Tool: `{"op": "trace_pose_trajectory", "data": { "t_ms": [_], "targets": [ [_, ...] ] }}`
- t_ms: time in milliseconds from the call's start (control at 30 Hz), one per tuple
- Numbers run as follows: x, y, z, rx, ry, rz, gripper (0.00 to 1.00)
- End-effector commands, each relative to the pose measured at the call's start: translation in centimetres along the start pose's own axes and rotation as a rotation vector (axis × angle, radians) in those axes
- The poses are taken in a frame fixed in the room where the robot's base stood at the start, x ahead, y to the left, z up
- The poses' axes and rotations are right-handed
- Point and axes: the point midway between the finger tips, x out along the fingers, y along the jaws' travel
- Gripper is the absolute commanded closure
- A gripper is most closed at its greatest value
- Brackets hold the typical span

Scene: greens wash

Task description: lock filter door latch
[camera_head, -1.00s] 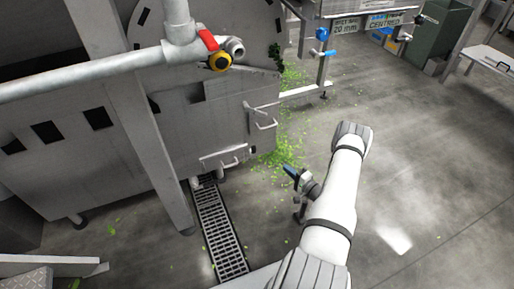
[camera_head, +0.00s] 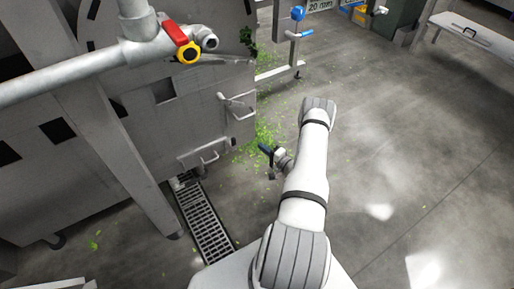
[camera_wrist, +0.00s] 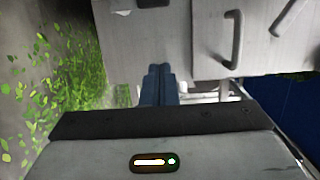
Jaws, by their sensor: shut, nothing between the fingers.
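The grey metal machine has a latch-like lever (camera_head: 237,99) on its right end, with a bar handle (camera_head: 243,115) just below it. A lower panel with its own handle (camera_head: 210,158) sits near the floor. I cannot tell for sure which one is the filter door latch. My gripper (camera_head: 264,148) is shut and empty, in front of the machine's right end and apart from these handles. In the wrist view its dark blue fingers (camera_wrist: 158,84) are together below the grey panel; a D-shaped handle (camera_wrist: 235,42) and part of an angled bar (camera_wrist: 286,16) show to the right.
Green leaf bits (camera_head: 262,138) litter the floor beside the machine. A floor drain grate (camera_head: 204,222) runs in front. A pipe with a red and yellow valve (camera_head: 186,48) crosses the upper left. The floor at right is open, with a white bench (camera_head: 470,38) far back.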

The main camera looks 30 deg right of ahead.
Motion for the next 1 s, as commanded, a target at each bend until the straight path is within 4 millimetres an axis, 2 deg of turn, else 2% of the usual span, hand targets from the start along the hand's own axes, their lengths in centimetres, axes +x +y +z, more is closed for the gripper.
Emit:
{"op": "trace_pose_trajectory", "data": {
  "t_ms": [100, 367, 500, 633, 1000],
  "targets": [
    [2.6, 0.3, 0.2, -0.003, -0.006, -0.002, 1.0],
    [8.2, 0.3, 0.2, -0.003, -0.006, -0.002, 1.0],
    [8.7, 0.2, 2.3, 0.003, -0.005, 0.0, 1.0],
    [9.0, 0.1, 3.5, 0.001, -0.004, 0.0, 1.0],
    [9.1, 0.0, 4.1, 0.001, -0.003, -0.001, 1.0]
  ]
}}
